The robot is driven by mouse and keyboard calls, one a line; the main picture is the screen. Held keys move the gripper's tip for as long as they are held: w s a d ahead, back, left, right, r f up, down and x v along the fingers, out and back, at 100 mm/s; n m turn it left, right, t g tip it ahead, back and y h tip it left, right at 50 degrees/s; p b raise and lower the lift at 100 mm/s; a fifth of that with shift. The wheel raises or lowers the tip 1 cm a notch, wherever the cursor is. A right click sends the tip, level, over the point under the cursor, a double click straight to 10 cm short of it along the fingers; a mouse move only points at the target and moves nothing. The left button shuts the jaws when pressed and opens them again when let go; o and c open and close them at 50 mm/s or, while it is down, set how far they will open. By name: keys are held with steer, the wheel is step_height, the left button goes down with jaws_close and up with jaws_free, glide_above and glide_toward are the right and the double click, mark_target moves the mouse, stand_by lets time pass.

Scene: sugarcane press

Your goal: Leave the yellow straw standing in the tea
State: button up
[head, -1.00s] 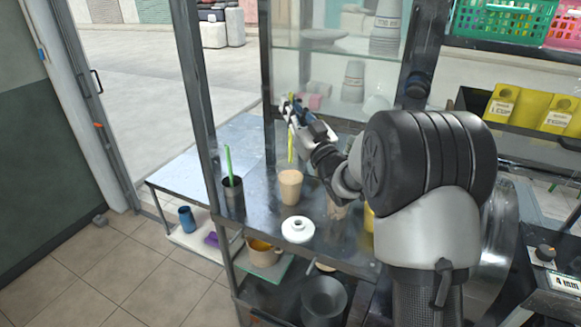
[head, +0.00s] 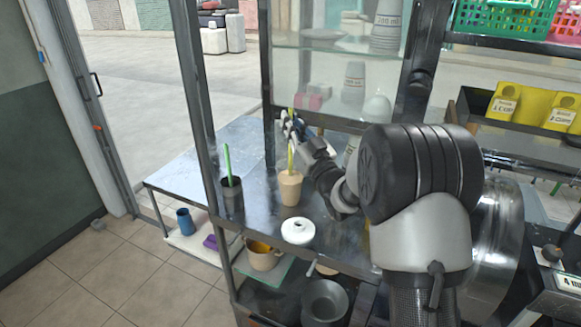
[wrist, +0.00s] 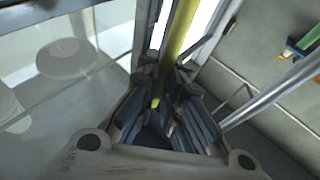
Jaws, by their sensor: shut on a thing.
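The yellow straw (head: 291,156) is upright in my gripper (head: 290,124), over the tan cup (head: 290,189) on the metal counter. The straw's lower end meets the cup's mouth in the head view; I cannot tell how far inside it reaches. The cup stands upright, and its contents are too small to make out. My gripper is above the cup, shut on the straw's upper part. In the wrist view the straw (wrist: 179,42) runs between the fingers; the cup is not visible there.
A dark cup (head: 232,199) with a green straw (head: 228,162) stands left of the tan cup. A white round object (head: 298,231) lies in front. A mug (head: 263,259) sits lower down. Glass shelving with stacked cups is behind; a metal post (head: 197,90) rises at left.

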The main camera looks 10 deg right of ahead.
steer(key=shift+f, duration=4)
steer(key=o, duration=0.7)
step_height(320, 180, up, 7)
steer(key=shift+p, duration=1.1)
